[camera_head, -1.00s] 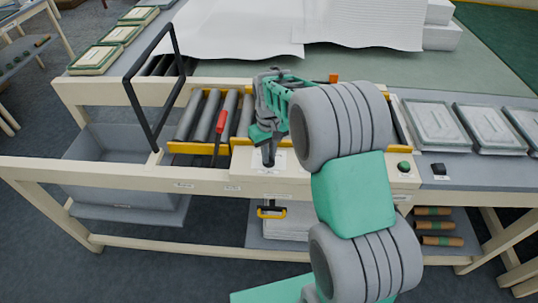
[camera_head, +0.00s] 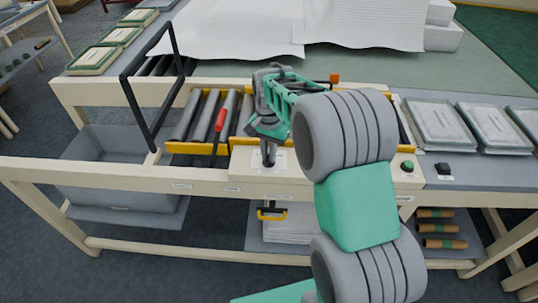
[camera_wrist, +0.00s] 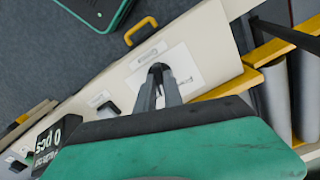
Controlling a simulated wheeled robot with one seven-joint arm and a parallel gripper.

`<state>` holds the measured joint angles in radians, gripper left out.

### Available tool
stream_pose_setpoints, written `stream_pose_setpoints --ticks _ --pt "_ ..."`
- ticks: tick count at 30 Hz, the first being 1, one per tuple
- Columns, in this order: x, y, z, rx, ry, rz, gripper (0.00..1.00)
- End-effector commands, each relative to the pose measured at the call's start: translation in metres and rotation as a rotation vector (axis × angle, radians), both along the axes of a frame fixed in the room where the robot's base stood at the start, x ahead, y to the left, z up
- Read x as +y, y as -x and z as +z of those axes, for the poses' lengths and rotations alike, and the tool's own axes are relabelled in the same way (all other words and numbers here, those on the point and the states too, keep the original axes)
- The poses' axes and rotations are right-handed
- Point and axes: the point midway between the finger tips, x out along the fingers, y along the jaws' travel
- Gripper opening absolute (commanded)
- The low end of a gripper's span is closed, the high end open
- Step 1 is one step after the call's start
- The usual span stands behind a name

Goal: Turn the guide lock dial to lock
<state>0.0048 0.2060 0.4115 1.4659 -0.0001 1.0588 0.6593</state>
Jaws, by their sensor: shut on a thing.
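My gripper (camera_head: 268,160) points down at the cream front panel of the bench, left of its middle. It also shows in the wrist view (camera_wrist: 158,72), with its fingers close together over a white labelled plate (camera_wrist: 186,62). The fingers are shut on a small dark thing at this plate, which I take to be the guide lock dial. The dial is almost wholly hidden by the fingers, so its pointing direction cannot be told. The label print is too small to read.
A red-handled lever (camera_head: 220,122) stands left of my gripper by the grey rollers (camera_head: 188,115). A black frame (camera_head: 150,90) rises farther left. A green button (camera_head: 407,166) is at the right. A yellow handle (camera_head: 271,212) hangs below the panel. White wadding (camera_head: 240,28) lies behind.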

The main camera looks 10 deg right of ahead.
Motion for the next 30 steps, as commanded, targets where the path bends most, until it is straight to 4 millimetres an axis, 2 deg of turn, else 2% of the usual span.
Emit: stream_pose_setpoints --ticks 13,30 --pt "0.0000 -0.0009 0.0009 -0.003 0.000 -0.295 0.00" --pt "-0.0001 -0.0009 0.0014 -0.003 0.000 -0.365 0.00"
